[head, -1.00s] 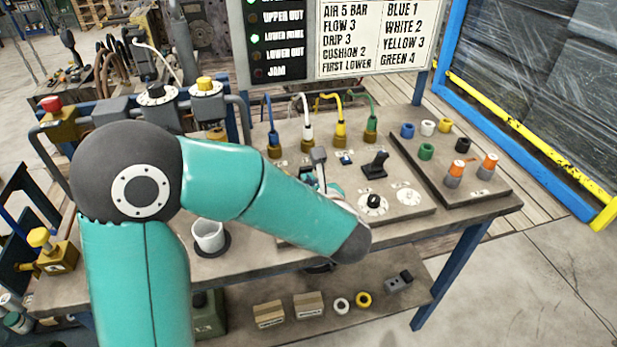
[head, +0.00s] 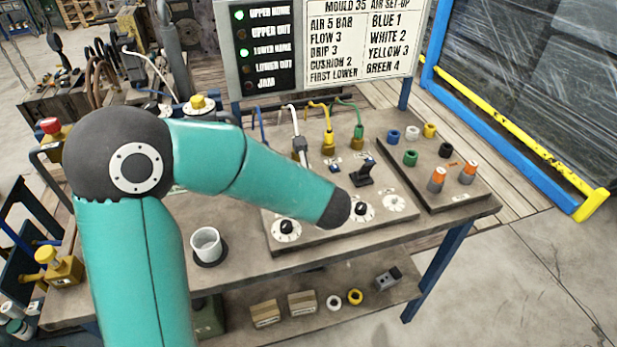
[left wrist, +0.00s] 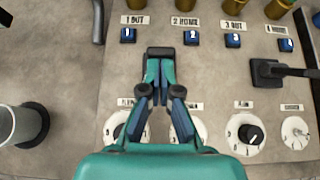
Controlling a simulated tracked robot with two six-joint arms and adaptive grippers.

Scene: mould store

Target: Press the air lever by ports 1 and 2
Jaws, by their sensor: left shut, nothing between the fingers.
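My left gripper (left wrist: 160,60) is shut and empty in the left wrist view. Its dark fingertips are over the panel between the "1 OUT" (left wrist: 134,20) and "2 HOME" (left wrist: 186,20) labels, just below the blue tags. In the head view my left arm hides the gripper and that part of the panel (head: 385,225). A second black lever (head: 363,172) stands by ports 3 and 4; it also shows in the left wrist view (left wrist: 267,72). My right gripper is not in view.
Hoses rise from brass ports, such as the yellow-hosed one (head: 328,143). Dials (head: 286,228) line the panel's front. A white cup (head: 206,243) stands left of the panel. A tray (head: 455,198) with coloured rings and orange-topped pieces lies right. The status board (head: 264,50) shows UPPER HOME and LOWER HOME lit.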

